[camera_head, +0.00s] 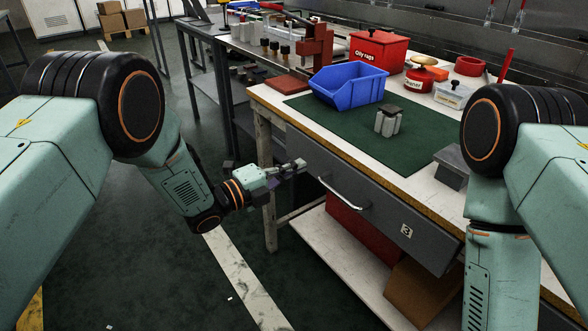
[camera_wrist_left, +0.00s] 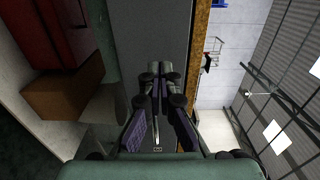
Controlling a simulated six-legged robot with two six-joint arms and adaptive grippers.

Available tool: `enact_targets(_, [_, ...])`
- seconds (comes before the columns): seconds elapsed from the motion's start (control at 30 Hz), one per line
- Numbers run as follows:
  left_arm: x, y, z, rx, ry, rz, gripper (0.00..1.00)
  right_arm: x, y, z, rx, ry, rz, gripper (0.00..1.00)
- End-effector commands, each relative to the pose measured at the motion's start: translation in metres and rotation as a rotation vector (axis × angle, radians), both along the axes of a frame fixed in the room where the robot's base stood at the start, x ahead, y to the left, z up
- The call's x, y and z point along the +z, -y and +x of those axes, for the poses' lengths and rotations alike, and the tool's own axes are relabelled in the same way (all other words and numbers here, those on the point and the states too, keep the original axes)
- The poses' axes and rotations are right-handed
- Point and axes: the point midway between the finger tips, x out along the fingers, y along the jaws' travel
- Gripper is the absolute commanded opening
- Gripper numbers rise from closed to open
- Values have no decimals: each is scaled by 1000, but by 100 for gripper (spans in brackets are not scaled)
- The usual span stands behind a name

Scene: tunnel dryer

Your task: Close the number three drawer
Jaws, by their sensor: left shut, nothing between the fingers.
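The number three drawer (camera_head: 380,208) is a dark grey front under the workbench top, with a curved metal handle (camera_head: 343,195) and a white "3" label (camera_head: 406,230). No open drawer interior shows; the front looks close to the bench edge, though a small gap is hard to judge. My left gripper (camera_head: 300,164) is shut and empty at the far left end of the drawer front, left of the handle. Whether its tips touch the front is unclear. In the left wrist view the closed fingers (camera_wrist_left: 155,72) overlap the grey front (camera_wrist_left: 150,30). My right gripper is out of view.
The workbench top holds a blue bin (camera_head: 349,87), a red oily rags box (camera_head: 379,50) and a grey metal part (camera_head: 388,122) on a green mat (camera_head: 320,115). A lower shelf (camera_head: 335,250) carries red and brown boxes. Floor left of the bench is clear.

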Motion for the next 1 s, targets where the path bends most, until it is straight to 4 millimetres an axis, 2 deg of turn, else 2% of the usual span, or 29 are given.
enact_targets(0.07, [0,1,1,0,0,0,0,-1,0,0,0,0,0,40])
enact_targets(0.2, [3,-25,-16,5,-6,-2,0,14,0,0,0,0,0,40])
enact_targets(0.5, [2,-67,-46,3,-3,-1,0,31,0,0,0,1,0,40])
enact_targets(0.63, [1,-76,-53,1,-1,-1,0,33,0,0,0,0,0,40])
enact_targets(0.87, [0,-80,-57,0,-14,-9,0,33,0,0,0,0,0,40])
enact_targets(1.0, [-10,-85,-53,33,-160,-64,0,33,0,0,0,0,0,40])
